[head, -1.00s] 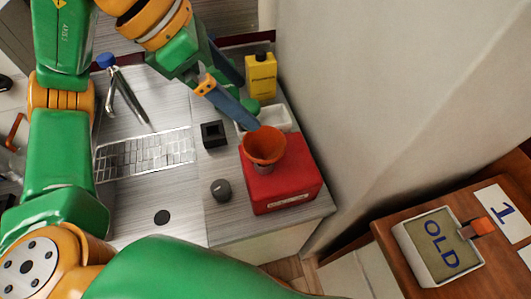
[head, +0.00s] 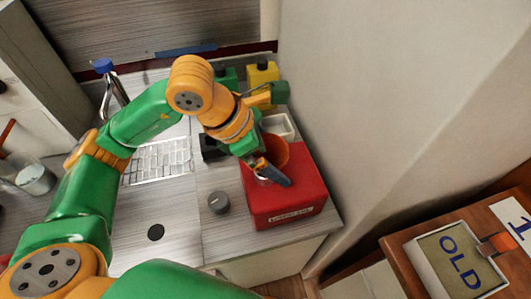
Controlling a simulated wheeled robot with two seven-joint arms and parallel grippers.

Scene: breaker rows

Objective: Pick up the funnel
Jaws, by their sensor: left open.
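The jaws are open. Whether a finger touches the funnel cannot be told, and the other finger is hidden. My right gripper is not in view.
A yellow bottle (head: 262,73) and a white tray (head: 280,126) stand behind. The wall (head: 400,100) rises to the right.

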